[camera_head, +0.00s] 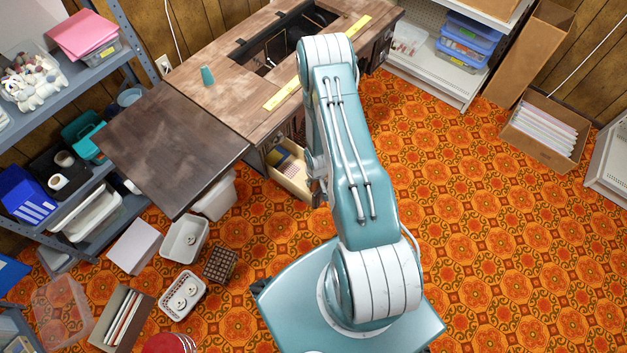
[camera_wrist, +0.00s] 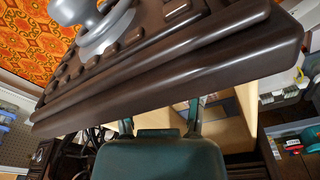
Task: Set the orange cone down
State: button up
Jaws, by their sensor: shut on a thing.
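I cannot make out an orange cone in either view. A small teal cone (camera_head: 207,75) stands upright on the wooden sewing table (camera_head: 215,105). In the wrist view, my gripper (camera_wrist: 160,122) shows at the lower middle with its two dark fingers pointing up.
An open drawer (camera_head: 291,172) with things inside juts from the table near my arm. A yellow ruler (camera_head: 283,93) lies on the tabletop beside a dark opening (camera_head: 275,50). The dark side leaf (camera_head: 165,145) is clear.

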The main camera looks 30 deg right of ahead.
jog(key=shift+d+f, duration=0.1)
jog(key=shift+d, duration=0.1)
jog(key=o, duration=1.1)
jog(key=shift+d, duration=0.1)
jog(key=shift+a, duration=0.25)
